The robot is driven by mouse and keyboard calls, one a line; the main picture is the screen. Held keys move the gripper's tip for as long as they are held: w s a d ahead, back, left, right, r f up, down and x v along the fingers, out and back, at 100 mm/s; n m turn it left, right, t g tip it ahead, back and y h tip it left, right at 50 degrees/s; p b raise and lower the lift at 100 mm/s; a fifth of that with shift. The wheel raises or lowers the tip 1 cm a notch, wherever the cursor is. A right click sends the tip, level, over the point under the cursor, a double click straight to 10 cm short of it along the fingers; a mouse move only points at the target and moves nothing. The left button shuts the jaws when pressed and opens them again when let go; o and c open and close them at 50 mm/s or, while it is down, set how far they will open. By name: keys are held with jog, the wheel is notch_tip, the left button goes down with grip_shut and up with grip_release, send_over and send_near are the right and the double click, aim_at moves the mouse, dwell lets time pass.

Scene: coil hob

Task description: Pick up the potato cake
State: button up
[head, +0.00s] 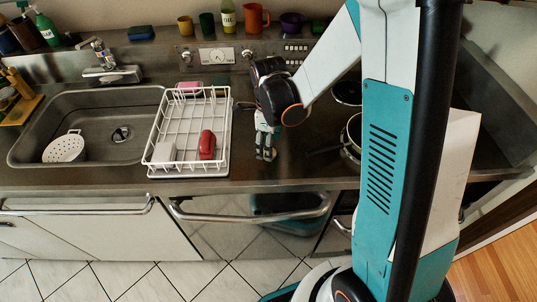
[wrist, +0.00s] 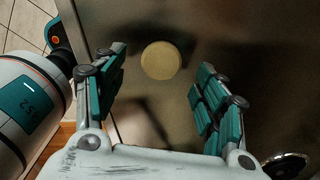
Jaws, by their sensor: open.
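The potato cake (wrist: 160,60) is a pale yellow round disc lying flat on the dark metal counter in the wrist view. My gripper (head: 266,156) points down over the counter, just right of the dish rack, in the head view. Its two teal-padded fingers are spread wide in the wrist view, with nothing held between them. The potato cake shows in the gap between the fingertips, touching neither finger. How far the fingertips are above the counter is hard to tell. I cannot make out the potato cake in the head view; my gripper and arm may hide it.
A white dish rack (head: 152,158) holding a red item (head: 207,144) stands left of my gripper. Further left is a sink (head: 30,135) with a white colander (head: 64,148). A pot (head: 353,135) is on the right, partly behind my arm. Cups line the back ledge.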

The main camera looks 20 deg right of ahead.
notch_tip(320, 180, down, 3)
jog(key=shift+w+f+b, duration=0.1)
jog(key=shift+b, duration=0.25)
jog(key=c, duration=1.1)
jog(key=shift+o, duration=0.2)
